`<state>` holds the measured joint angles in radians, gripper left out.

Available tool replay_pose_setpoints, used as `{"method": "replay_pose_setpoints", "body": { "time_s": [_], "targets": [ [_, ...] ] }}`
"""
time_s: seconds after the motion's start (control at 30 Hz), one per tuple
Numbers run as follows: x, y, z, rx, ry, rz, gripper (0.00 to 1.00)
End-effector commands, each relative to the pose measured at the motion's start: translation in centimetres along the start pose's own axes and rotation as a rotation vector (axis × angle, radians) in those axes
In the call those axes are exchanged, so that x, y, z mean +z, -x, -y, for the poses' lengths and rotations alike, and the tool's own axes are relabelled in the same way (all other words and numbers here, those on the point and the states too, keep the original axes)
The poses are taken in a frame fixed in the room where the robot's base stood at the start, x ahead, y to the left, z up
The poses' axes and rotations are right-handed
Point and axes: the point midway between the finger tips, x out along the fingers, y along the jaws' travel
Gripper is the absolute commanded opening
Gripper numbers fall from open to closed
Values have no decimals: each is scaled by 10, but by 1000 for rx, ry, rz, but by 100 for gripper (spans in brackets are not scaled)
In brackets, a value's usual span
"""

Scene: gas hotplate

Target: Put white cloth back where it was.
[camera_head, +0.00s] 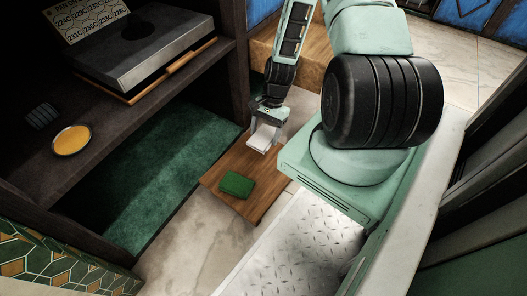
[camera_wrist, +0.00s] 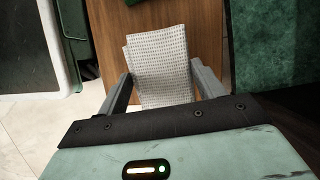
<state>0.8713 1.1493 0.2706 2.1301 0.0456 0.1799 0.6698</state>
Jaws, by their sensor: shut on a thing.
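The white cloth (camera_wrist: 160,65) is a folded, textured pad. It sits between the two fingers of my gripper (camera_wrist: 161,88) in the wrist view, and both fingers press its sides. In the head view the cloth (camera_head: 263,137) shows as a small white piece between the fingertips of my gripper (camera_head: 264,126). It is over the far end of a brown wooden board (camera_head: 224,172). I cannot tell whether the cloth touches the board or is held just above it.
A green cloth (camera_head: 237,184) lies on the board's near part. A dark shelf (camera_head: 105,115) at left carries a hotplate (camera_head: 150,48) and a round orange-topped dish (camera_head: 72,139). A green carpeted area (camera_head: 150,185) lies under the shelf. Tiled floor (camera_head: 185,255) is clear in front.

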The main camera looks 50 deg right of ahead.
Motion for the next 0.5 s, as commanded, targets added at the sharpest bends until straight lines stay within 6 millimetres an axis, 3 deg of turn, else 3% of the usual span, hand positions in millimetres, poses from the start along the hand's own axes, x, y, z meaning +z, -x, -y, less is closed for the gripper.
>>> {"method": "replay_pose_setpoints", "body": {
  "time_s": [0.03,0.1,0.5],
  "targets": [
    [-6,-16,-1,2,0,2,43],
    [-11,-28,0,2,2,2,43],
    [-29,-71,0,1,1,1,43]
  ]
}}
